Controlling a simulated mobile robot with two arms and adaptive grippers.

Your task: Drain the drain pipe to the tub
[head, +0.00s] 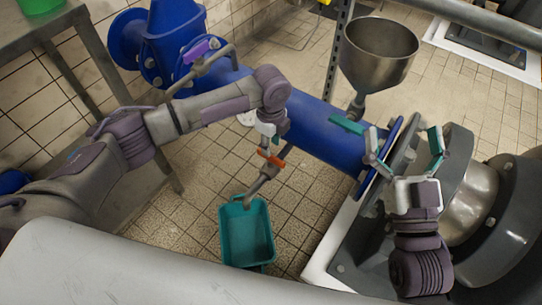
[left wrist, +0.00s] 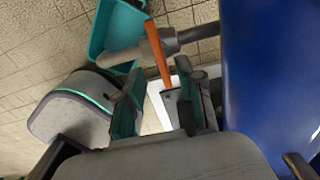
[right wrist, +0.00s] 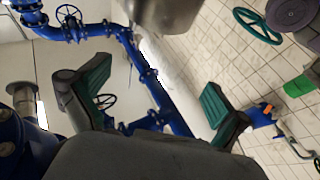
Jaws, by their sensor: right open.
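The drain pipe (head: 262,180) is a short grey branch under the big blue pipe, slanting down with its open end over the tub. Its valve has an orange lever (head: 271,158). The teal tub (head: 246,236) stands on the floor below and looks empty; it also shows in the left wrist view (left wrist: 112,32). My left gripper (head: 270,140) is at the lever, mostly hidden by its own arm. In the left wrist view its fingers (left wrist: 165,100) are apart, with the orange lever (left wrist: 157,50) between them, nearer the right finger. My right gripper (head: 407,148) is open and empty near the pipe flange.
The large blue pipe (head: 317,130) runs between my arms. A steel funnel (head: 378,55) stands above it. A purple-handled valve (head: 200,50) is on the blue pipe further back. A dark pump (head: 478,190) stands at the right. A metal table (head: 40,38) is at the upper left.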

